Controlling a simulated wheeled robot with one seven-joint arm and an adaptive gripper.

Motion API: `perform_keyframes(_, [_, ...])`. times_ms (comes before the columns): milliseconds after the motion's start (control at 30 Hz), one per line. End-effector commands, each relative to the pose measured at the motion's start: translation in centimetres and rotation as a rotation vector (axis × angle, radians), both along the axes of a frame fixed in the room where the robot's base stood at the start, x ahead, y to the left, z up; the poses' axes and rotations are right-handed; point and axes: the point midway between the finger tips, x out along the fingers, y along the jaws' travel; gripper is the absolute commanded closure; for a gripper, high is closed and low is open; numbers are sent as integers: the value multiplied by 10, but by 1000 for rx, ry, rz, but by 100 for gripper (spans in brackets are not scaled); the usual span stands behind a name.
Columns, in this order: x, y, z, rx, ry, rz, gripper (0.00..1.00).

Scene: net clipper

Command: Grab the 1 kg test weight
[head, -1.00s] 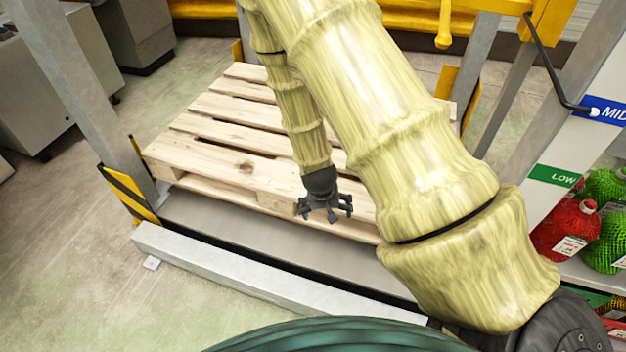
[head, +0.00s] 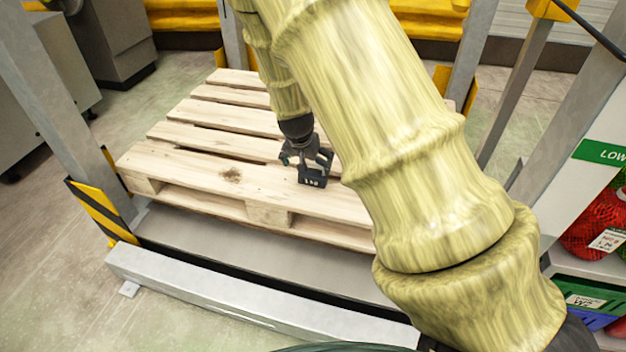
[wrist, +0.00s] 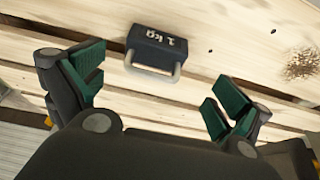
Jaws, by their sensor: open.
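The 1 kg test weight (wrist: 157,45) is a dark block with white "1 kg" lettering and a grey metal handle. It rests on the wooden pallet (head: 190,160). In the wrist view it lies just beyond and between my spread fingers, its handle towards me. In the head view the weight (head: 313,176) shows right beside my gripper (head: 305,158), partly hidden by it. My gripper also fills the lower wrist view (wrist: 155,92); its green-padded fingers are wide apart, with nothing between the pads.
The pallet stands inside a frame with grey posts (head: 50,90) and striped yellow-black guards (head: 100,210). A shelf with red netted bags (head: 592,225) is at the right. The pallet's left part is bare.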

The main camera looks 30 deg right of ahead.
Motion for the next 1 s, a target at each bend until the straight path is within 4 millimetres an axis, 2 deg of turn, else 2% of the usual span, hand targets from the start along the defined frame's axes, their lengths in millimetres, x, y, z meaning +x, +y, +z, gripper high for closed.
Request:
perform_keyframes(100, [3, -6, -19, 0, 1, 0, 0])
perform_keyframes(367, [6, -12, -33, 1, 1, -2, 0])
perform_keyframes(700, [13, -28, -71, 0, 1, -1, 0])
perform_keyframes(1000, [14, -29, -74, 0, 0, -1, 0])
